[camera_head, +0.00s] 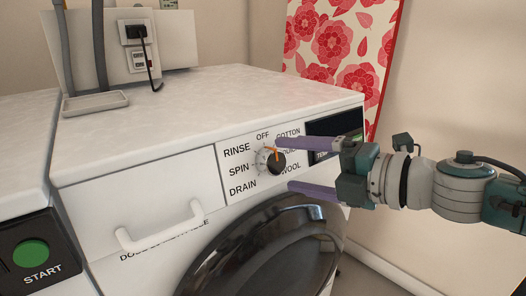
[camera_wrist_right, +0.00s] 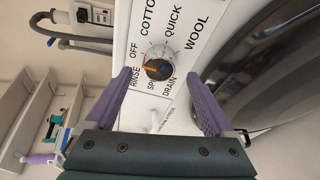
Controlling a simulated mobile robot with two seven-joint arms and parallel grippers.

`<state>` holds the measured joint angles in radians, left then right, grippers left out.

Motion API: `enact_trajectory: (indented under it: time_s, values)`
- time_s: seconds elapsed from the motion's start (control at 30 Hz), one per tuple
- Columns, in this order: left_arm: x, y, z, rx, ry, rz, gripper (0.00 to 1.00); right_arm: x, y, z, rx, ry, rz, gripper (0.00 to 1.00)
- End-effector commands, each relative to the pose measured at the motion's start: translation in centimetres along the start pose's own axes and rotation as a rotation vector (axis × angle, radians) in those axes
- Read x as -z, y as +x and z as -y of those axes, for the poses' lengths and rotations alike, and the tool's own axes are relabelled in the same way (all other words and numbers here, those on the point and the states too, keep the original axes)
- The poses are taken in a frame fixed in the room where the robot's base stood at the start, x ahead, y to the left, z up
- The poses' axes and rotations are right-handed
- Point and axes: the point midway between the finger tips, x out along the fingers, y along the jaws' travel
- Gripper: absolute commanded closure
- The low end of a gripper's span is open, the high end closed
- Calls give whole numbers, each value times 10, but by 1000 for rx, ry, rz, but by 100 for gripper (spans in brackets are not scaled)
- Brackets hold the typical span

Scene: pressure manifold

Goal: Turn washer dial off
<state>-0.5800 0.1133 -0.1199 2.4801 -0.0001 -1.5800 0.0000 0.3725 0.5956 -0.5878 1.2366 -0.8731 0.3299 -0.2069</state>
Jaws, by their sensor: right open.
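The washer dial (camera_head: 272,161) is a dark round knob with an orange mark, on the white control panel of the washer. In the head view the mark points roughly up, towards the OFF and COTTON side; I cannot tell exactly which label it meets. The dial also shows in the right wrist view (camera_wrist_right: 158,69), with labels around it. My right gripper (camera_head: 283,164) is open and empty, coming from the right. Its purple fingers are spread, one above and one below the dial's level. In the wrist view the dial lies between and beyond the fingertips. Contact is not visible. My left gripper is not in view.
The round dark washer door (camera_head: 265,250) is below the dial, and a white drawer handle (camera_head: 160,228) is at lower left. A second machine with a green START button (camera_head: 31,253) stands at the left. The washer top (camera_head: 200,100) is mostly clear.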

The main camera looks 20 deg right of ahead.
Motion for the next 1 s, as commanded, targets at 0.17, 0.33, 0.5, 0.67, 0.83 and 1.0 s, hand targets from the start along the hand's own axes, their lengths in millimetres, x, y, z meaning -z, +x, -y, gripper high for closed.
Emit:
enact_trajectory:
  time_s: [0.17,0.33,0.5,0.67,0.83,1.0]
  values:
    - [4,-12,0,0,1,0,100,0,-38,0,4,2,0,12]
    - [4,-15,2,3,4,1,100,0,-60,0,3,1,0,12]
    - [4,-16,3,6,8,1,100,0,-68,-1,0,0,0,12]
    - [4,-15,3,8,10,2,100,0,-69,0,-1,0,0,12]
    - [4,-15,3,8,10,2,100,0,-69,0,0,0,0,12]
    - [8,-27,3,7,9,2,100,0,-70,-15,-13,37,28,12]
